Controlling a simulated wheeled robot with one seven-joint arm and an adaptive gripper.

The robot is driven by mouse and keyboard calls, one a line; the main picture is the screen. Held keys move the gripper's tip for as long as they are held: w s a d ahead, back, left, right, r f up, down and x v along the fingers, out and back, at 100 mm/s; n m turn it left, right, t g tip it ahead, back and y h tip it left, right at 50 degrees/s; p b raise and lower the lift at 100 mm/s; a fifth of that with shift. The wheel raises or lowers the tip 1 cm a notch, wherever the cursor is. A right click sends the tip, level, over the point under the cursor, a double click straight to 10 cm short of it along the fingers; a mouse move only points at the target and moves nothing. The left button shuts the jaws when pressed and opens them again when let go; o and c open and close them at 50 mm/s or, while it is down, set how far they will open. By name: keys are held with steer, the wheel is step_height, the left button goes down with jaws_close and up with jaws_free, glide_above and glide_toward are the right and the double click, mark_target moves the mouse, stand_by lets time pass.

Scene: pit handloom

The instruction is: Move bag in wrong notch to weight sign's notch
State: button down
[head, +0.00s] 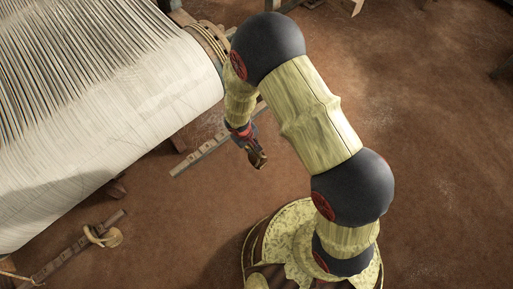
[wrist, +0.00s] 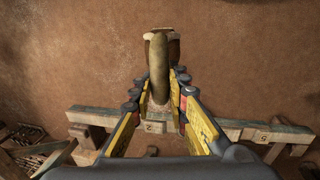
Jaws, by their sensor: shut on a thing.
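My gripper (wrist: 160,84) is shut on a tan, rounded loop-like thing (wrist: 158,62), which looks like part of the bag. It is held in front of the fingers; the rest of its shape is hard to make out. In the head view my gripper (head: 258,160) hangs beside the notched wooden rail (head: 204,152) near the loom's end. In the wrist view the rail (wrist: 95,118) runs across below the held thing. A small numbered plate (wrist: 155,127), seemingly a 2, shows between the fingers, and another plate (wrist: 263,135) is to the right. I cannot make out the weight sign.
The loom's white warp and cloth roll (head: 180,75) fill the upper left. A second notched bar (head: 60,255) with a tan bag or wrapped piece (head: 105,237) lies at lower left. Bare brown floor (head: 430,120) is open to the right.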

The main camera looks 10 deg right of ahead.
steer(key=shift+s+d+b, duration=0.55)
steer(key=shift+s+d, duration=0.1)
steer(key=shift+s, duration=0.3)
steer(key=shift+s+d+b, duration=0.55)
steer(key=shift+s+d, duration=0.1)
steer(key=shift+s, duration=0.3)
steer(key=s+d+r+b, duration=0.1)
steer(key=s+d+b, duration=0.3)
steer(key=s, duration=0.4)
steer(key=shift+s+d, duration=0.25)
steer(key=shift+d, duration=0.6)
